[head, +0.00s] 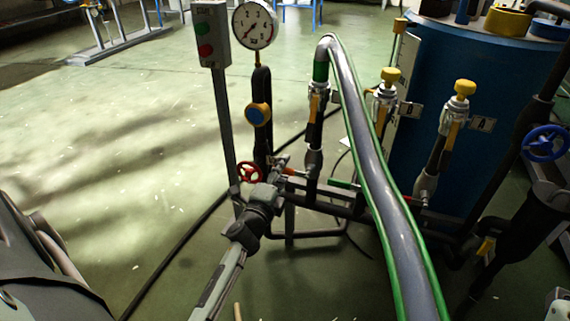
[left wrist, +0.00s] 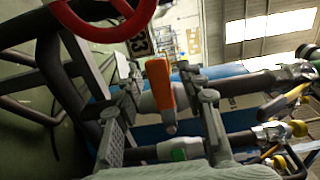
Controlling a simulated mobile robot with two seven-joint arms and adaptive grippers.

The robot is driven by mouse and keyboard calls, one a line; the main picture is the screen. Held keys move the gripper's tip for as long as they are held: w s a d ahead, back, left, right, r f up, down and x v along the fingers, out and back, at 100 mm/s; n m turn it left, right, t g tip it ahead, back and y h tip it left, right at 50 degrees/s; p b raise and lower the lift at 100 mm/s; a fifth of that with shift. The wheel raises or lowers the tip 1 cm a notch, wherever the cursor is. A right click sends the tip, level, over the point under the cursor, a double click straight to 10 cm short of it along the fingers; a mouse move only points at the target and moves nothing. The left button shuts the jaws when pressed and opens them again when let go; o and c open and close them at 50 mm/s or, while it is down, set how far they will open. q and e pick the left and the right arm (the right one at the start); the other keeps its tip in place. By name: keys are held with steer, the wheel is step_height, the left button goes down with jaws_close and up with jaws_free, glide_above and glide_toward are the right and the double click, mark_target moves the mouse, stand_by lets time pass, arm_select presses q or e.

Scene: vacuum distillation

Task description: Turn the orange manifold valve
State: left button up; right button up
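The orange manifold valve handle (left wrist: 158,84) shows in the left wrist view as a tapered lever. It lies between the two fingers of my left gripper (left wrist: 164,112), with visible gaps on both sides. In the head view my left gripper (head: 279,170) reaches in from below at the lower pipe of the manifold. A small part of the orange handle (head: 291,171) shows just right of the fingertips there; the rest is hidden. The left gripper is open and appears not to touch the handle.
A red handwheel (head: 250,173) is close left of the gripper, also large in the left wrist view (left wrist: 103,22). A pressure gauge (head: 255,25) and a button box (head: 211,33) stand behind. A green-striped hose (head: 372,150) and a blue tank (head: 430,110) are right.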

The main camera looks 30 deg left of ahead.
arm_select(q)
steer(key=shift+w, duration=0.1)
steer(key=shift+c, duration=0.8)
jaws_close()
